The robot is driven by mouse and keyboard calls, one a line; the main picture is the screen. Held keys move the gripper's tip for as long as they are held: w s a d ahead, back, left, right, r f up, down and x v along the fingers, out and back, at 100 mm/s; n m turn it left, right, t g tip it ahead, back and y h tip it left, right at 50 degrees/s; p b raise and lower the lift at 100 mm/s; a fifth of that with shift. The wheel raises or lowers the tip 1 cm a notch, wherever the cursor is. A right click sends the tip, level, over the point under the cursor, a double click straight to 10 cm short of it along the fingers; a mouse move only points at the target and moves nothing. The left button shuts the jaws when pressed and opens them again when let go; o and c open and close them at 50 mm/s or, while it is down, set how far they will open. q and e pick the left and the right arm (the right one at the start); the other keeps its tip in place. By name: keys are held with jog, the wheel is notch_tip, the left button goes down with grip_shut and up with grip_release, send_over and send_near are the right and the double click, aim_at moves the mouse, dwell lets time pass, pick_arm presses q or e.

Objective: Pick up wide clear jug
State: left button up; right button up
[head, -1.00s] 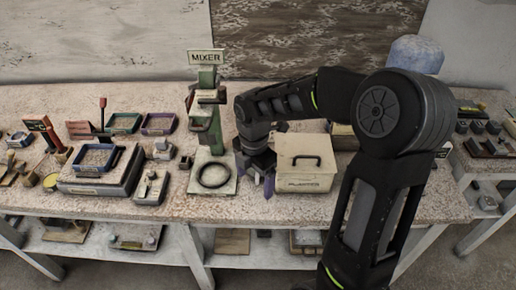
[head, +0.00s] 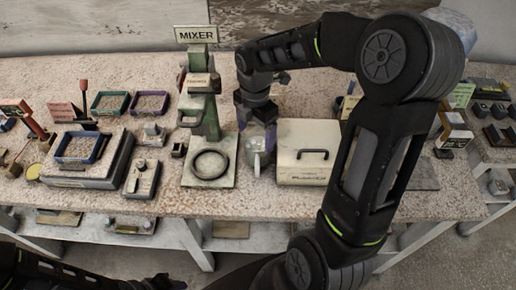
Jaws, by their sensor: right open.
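The clear jug (head: 257,160) stands on the speckled bench between the mixer's base and the cream box. It looks greyish and see-through, and its upper part is partly hidden by my right gripper. My right gripper (head: 257,138) points down over the jug, with its purple fingertips apart on either side of its upper part. The fingers are open; I cannot tell whether they touch the jug. Dark parts of my left arm show along the bottom left edge, and its jaws cannot be made out.
The green mixer (head: 212,110) with its ringed base stands close left of the jug. The cream box (head: 303,165) with a black handle stands close on the right. Blue-rimmed and other trays (head: 80,147) fill the left of the bench. The bench's front edge is in front of the jug.

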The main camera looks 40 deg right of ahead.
aim_at(256, 150)
jog(key=shift+f, duration=1.15)
jog(key=shift+s+f+p, duration=0.15)
jog(key=shift+f+p, duration=0.2)
jog(key=shift+p, duration=0.05)
notch_tip(256, 150, down, 4)
jog(key=shift+s+r+p, duration=0.1)
jog(key=shift+r+p, duration=0.1)
jog(key=shift+p, duration=0.3)
jog(key=shift+f, duration=0.45)
jog(key=shift+c, duration=0.5)
jog(key=c, duration=1.7)
